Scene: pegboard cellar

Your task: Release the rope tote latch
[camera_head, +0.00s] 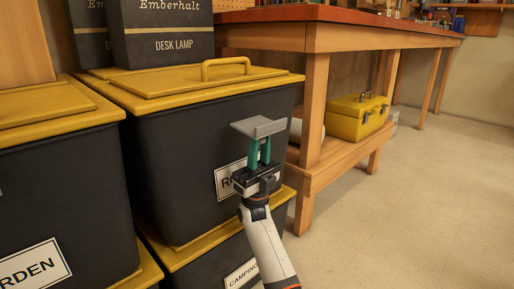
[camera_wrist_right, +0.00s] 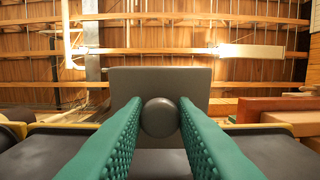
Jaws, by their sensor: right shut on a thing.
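The rope tote (camera_head: 185,150) is a dark bin with a yellow lid (camera_head: 175,85), stacked on another tote. Its white label (camera_head: 222,183) reads "RO", the rest hidden behind my right gripper. The latch (camera_head: 258,127) is a grey plate at the tote's front, standing out from it just below the lid's rim. My right gripper (camera_head: 260,148) reaches up from below with its green fingers shut on the latch. In the right wrist view the fingers are on both sides of the latch's round grey knob (camera_wrist_right: 160,117), with the plate behind it. My left gripper is not in view.
A garden tote (camera_head: 60,190) stands at the left and a camping tote (camera_head: 215,260) is underneath. A wooden workbench (camera_head: 310,100) with a yellow toolbox (camera_head: 357,117) is behind at right. The floor (camera_head: 420,200) at right is clear.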

